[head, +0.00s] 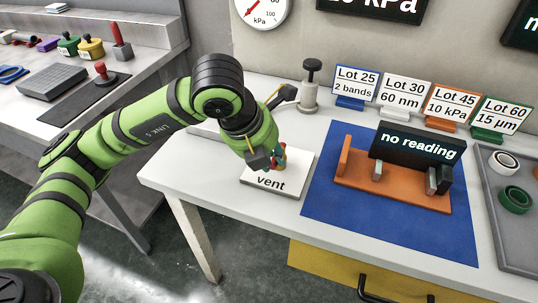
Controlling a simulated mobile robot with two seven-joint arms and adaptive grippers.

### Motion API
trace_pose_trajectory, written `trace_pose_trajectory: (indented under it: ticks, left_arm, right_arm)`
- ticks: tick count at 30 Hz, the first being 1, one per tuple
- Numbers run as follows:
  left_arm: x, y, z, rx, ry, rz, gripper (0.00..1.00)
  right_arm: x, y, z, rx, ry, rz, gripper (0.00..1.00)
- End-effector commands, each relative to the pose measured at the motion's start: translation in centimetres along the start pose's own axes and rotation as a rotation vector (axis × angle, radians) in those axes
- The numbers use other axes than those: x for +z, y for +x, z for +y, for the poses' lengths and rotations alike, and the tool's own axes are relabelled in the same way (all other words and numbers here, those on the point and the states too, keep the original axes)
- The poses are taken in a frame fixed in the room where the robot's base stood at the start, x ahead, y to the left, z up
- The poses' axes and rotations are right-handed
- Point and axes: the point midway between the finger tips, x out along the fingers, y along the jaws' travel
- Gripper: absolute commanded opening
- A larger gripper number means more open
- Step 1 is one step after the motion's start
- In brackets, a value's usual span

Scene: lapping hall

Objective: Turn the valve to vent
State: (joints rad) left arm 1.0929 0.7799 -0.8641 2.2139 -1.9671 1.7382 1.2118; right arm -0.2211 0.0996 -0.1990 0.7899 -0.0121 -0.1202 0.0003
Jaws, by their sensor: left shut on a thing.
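The valve (281,155) stands on a white block marked "vent" (290,187) near the front left of the white table. My left gripper (266,163) is over the block, shut on the valve. The gripper and wrist cover most of it, so I cannot tell which way its handle points. A round kPa gauge (262,10) hangs on the wall behind, cut off at the top. A dark display (370,7) beside it reads in kPa, only partly in view. My right gripper is not in view.
An orange fixture (400,196) with a "no reading" display (418,145) stands on a blue mat (335,220). A metal post with a black knob (310,88) stands behind the valve. Lot cards (403,95) line the back. A grey tray (500,240) is at right.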

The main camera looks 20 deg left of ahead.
Motion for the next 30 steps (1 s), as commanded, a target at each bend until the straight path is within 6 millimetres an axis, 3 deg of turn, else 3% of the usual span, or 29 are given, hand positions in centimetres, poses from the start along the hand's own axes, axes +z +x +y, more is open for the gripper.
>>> trace_pose_trajectory:
  ticks: [2,3,5,17,20,30]
  left_arm:
    - [-0.1,0.1,0.0,-0.001,0.0,0.004,0.0]
    - [-0.1,0.1,0.0,-0.001,0.0,0.004,0.28]
    - [-0.1,0.1,0.0,-0.001,0.0,0.004,0.49]
    - [0.0,-0.4,0.0,-0.002,0.001,-0.001,0.49]
    - [0.1,-1.7,-0.1,-0.003,0.001,-0.004,0.49]
    - [0.1,-8.7,0.0,-0.002,0.001,-0.004,0.49]
  right_arm:
    - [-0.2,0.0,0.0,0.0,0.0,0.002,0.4]
    - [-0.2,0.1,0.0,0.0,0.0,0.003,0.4]
    - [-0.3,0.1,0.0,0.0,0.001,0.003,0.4]
    - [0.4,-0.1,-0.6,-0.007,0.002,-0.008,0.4]
    - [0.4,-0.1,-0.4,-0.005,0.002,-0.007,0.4]
    - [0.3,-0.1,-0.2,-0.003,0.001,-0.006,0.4]
